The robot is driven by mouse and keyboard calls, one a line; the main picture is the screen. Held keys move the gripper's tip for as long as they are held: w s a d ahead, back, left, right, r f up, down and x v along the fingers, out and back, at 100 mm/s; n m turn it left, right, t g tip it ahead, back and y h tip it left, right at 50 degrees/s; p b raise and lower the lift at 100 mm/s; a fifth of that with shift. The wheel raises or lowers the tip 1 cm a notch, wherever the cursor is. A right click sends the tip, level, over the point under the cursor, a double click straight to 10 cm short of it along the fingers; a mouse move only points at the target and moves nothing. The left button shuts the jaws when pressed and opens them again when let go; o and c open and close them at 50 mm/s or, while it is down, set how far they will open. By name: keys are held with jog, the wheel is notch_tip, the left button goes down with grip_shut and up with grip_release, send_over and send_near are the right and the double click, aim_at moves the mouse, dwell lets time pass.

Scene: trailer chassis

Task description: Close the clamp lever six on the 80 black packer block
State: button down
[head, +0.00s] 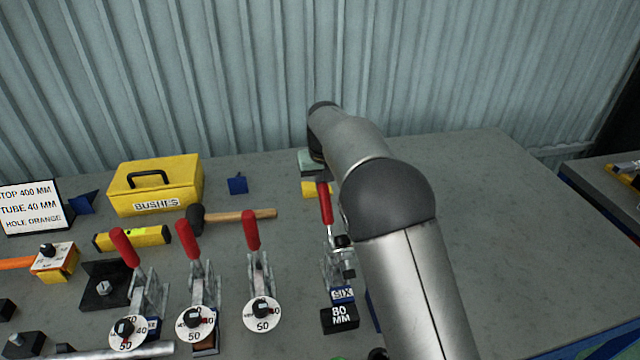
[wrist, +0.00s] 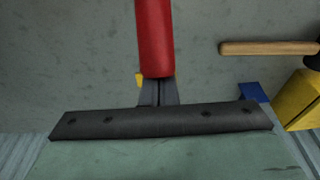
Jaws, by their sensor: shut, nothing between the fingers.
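The clamp marked six has a red lever handle (head: 326,203) standing nearly upright, leaning slightly back. Its metal body and SIX label (head: 342,294) sit by the black packer block marked 80 MM (head: 339,318). My gripper (wrist: 158,92) is shut and empty. It is just behind the handle's top end, on the wall side. In the wrist view the red handle (wrist: 155,38) runs from the fingers to the top edge. I cannot tell whether the fingers touch it. In the head view my arm hides the fingertips and part of the clamp's right side.
Three more red-handled clamps with round dials (head: 262,314) stand to the left. A hammer (head: 240,215), a yellow BUSHES box (head: 155,186) and a small blue block (head: 237,185) lie behind them. A yellow piece (head: 308,189) is close behind the lever. The bench (head: 490,220) is clear to the right.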

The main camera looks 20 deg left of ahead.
aim_at(325, 193)
jog(key=shift+s+d+r, duration=0.15)
jog(key=shift+s+d, duration=0.1)
jog(key=shift+s, duration=0.2)
jog(key=shift+s+d+r, duration=0.15)
jog(key=shift+s+d, duration=0.1)
jog(key=shift+s, duration=0.2)
jog(key=shift+r, duration=0.3)
jog(key=shift+s+d+r+b, duration=0.2)
jog(key=shift+s+d+r, duration=0.25)
jog(key=shift+s, duration=0.2)
jog(key=shift+s+d+r+b, duration=0.2)
jog(key=shift+s+d+r, duration=0.15)
jog(key=shift+s+r, duration=0.25)
jog(key=shift+f, duration=0.1)
jog(key=shift+s, duration=0.15)
jog(key=shift+s+d+r+b, duration=0.35)
jog(key=shift+s+d, duration=0.1)
jog(key=shift+s, duration=0.25)
jog(key=shift+s+d+r+b, duration=0.3)
jog(key=shift+s+d, duration=0.1)
jog(key=shift+s, duration=0.3)
